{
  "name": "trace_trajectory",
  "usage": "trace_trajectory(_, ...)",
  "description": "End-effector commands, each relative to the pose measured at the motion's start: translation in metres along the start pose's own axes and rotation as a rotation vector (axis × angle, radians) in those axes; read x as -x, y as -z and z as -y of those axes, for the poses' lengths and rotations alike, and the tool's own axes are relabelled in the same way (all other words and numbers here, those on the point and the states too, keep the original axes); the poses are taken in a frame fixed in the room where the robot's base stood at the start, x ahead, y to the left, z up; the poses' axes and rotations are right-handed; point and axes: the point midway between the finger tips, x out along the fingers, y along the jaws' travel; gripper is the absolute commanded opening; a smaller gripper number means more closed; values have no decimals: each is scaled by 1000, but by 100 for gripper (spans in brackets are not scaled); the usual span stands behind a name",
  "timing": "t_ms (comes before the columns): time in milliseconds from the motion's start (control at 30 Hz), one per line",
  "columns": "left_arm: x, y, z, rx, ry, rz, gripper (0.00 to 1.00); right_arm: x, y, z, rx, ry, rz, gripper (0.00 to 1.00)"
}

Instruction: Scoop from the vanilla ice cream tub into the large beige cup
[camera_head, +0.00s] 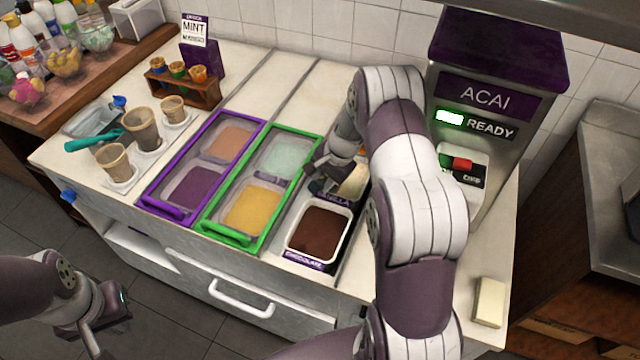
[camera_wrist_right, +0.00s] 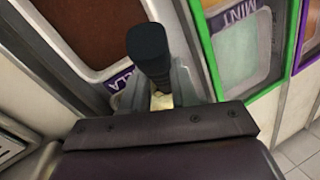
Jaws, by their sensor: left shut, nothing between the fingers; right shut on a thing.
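The vanilla tub (camera_head: 354,184) is behind the chocolate tub and mostly hidden by my right arm; a pale surface shows. Its purple label (camera_wrist_right: 118,78) shows in the right wrist view. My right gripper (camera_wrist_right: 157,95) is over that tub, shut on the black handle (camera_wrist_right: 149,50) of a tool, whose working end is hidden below. Three beige cups stand in holders on the counter's left; the middle one (camera_head: 143,130) looks largest, with a front one (camera_head: 112,160) and a smaller back one (camera_head: 173,107). My left gripper (camera_head: 108,310) is shut and empty, low in front of the counter.
The chocolate tub (camera_head: 321,231) sits in front of the vanilla. Purple-framed (camera_head: 190,215) and green-framed (camera_head: 228,232) tubs lie between it and the cups. A teal-handled tool (camera_head: 92,142) rests by a clear tray (camera_head: 92,120). The acai machine (camera_head: 480,90) stands right.

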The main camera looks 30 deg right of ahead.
Motion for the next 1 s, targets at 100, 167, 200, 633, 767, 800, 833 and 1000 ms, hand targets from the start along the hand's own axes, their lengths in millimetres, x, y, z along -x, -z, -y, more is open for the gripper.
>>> trace_trajectory(100,0,0,0,0,0,0,0,1,13,4,1,4,-6,0)
trace_trajectory(167,0,0,0,0,0,0,0,2,19,6,1,4,-6,0)
trace_trajectory(200,0,0,0,0,0,0,0,2,22,7,1,4,-6,0)
trace_trajectory(633,-4,-1,0,0,0,0,0,1,46,14,50,-4,-87,0)
trace_trajectory(767,4,0,0,0,0,0,0,3,36,12,119,-10,-217,0)
trace_trajectory(800,8,1,0,0,0,0,0,8,36,14,115,-9,-215,0)
trace_trajectory(833,11,1,0,0,0,0,0,11,35,15,115,-9,-214,0)
trace_trajectory(1000,24,3,0,0,0,0,0,26,29,18,114,-10,-211,0)
